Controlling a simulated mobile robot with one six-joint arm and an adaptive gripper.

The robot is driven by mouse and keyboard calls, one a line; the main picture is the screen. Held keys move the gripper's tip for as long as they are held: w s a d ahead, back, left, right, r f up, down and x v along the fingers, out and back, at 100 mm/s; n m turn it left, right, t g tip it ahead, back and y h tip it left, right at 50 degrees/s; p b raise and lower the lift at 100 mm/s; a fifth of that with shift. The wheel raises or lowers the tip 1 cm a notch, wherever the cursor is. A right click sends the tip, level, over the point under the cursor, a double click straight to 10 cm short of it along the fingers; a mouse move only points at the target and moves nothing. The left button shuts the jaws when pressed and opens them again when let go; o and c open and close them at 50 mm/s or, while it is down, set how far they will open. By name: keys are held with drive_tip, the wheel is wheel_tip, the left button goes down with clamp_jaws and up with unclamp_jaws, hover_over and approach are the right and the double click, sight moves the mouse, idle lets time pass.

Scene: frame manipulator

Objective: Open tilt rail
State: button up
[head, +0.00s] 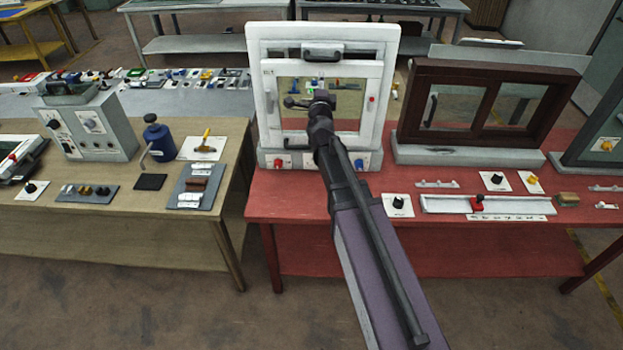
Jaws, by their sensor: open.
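A white tilt frame (388,38) stands upright on the red table, with an inner white sash (345,69) around a clear pane. A small label, hard to read, is at the sash's upper left. A small red knob (371,99) is on the sash's right side. My gripper (289,102) is in front of the pane, below the top handle and apart from it. It is open and looks empty. My wrist and forearm hide the pane's lower middle and part of the base.
A brown sliding window (400,100) stands close on the right. A slider rail (520,204) and several knobs lie on the red table (420,260). A wooden table (110,240) on the left holds a grey control box (110,130) and a blue device (160,140).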

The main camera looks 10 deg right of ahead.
drive_tip(key=s+a+f+n+g+y+b, duration=0.1)
drive_tip(key=s+f+n+g+y+b, duration=0.1)
drive_tip(key=f, duration=0.6)
drive_tip(key=s+a+f+n+g+y+b, duration=0.2)
drive_tip(key=s+f+n+g+b, duration=0.1)
drive_tip(key=s+f+n+g, duration=0.2)
drive_tip(key=s+a+f+n+g+y+b, duration=0.1)
drive_tip(key=s+f+n+g+y+b, duration=0.2)
drive_tip(key=s+f+n, duration=0.4)
drive_tip(key=shift+a+f+n+g, duration=0.5)
drive_tip(key=shift+f+n, duration=0.5)
drive_tip(key=shift+f, duration=1.4)
drive_tip(key=shift+d, duration=0.1)
drive_tip(key=s+d+f+n+g+h+b, duration=0.1)
drive_tip(key=s+d+f+n+g+b, duration=0.1)
drive_tip(key=s, duration=0.6)
drive_tip(key=s+d+f+n+g+h+b, duration=0.2)
drive_tip(key=s+d+f+g, duration=0.3)
drive_tip(key=s+f, duration=0.4)
drive_tip(key=shift+s+d+g+h+b, duration=0.15)
drive_tip(key=shift+s+g+h+b, duration=0.15)
drive_tip(key=shift+g+b, duration=0.55)
